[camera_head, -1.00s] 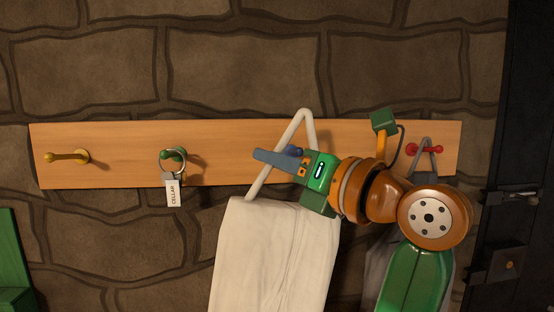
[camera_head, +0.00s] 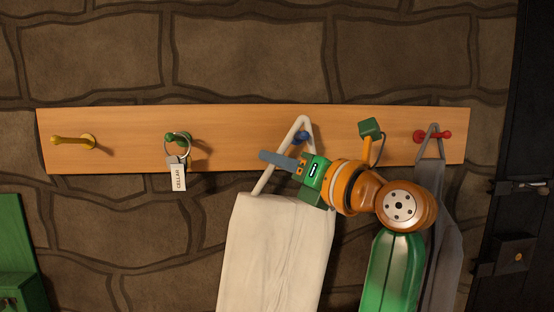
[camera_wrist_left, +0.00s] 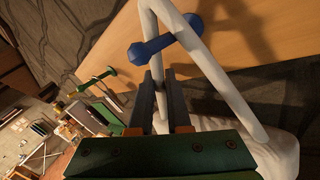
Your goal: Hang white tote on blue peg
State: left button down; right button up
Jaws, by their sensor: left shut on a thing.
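The white tote (camera_head: 275,250) hangs upright from its stiff triangular handle (camera_head: 272,170). My left gripper (camera_head: 277,160) is shut on one side of this handle, low on its left leg. The blue peg (camera_head: 301,137) shows inside the top of the handle loop, close below its apex. In the left wrist view the blue peg (camera_wrist_left: 165,46) crosses the handle (camera_wrist_left: 215,75) just beyond my fingertips (camera_wrist_left: 157,85). Whether the handle rests on the peg cannot be told. My right gripper is not in view.
A wooden board (camera_head: 230,130) carries the pegs. The yellow peg (camera_head: 73,141) is empty. A key ring with a tag (camera_head: 178,178) hangs on the green peg (camera_head: 172,138). A grey bag (camera_head: 445,225) hangs on the red peg (camera_head: 433,135), behind my arm. A dark door (camera_head: 515,220) stands at the right.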

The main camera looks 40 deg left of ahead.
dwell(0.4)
pick_arm(q)
jog(key=c, duration=0.8)
grip_release()
jog(key=shift+s+r, duration=0.1)
jog(key=shift+s, duration=0.05)
jog(key=shift+d, duration=0.1)
